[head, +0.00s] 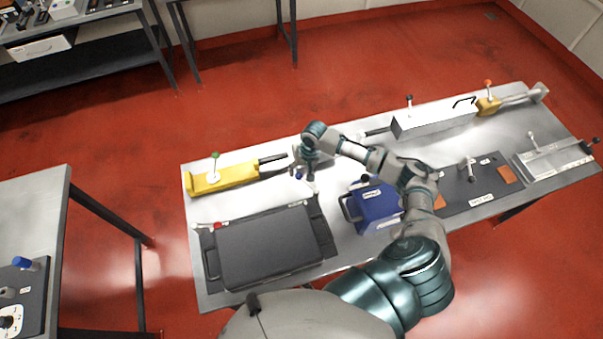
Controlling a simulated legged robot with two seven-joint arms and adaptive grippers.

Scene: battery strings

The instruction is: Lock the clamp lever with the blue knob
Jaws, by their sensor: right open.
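A small blue knob (298,176) shows on the table, just above the top right corner of a dark flat case (265,248). My right gripper (308,176) is open and points down right beside the blue knob. The hand hides part of the lever and clamp there, so I cannot tell the lever's angle or whether a finger touches the knob. My right arm reaches in from the lower right across the table. My left gripper is out of view.
A yellow block with a green-knobbed lever (215,157) stands to the left. A red knob (218,225) lies by the case. A blue box (378,206) stands right of the hand, partly behind my arm. A long grey box (434,120) stands at the back right.

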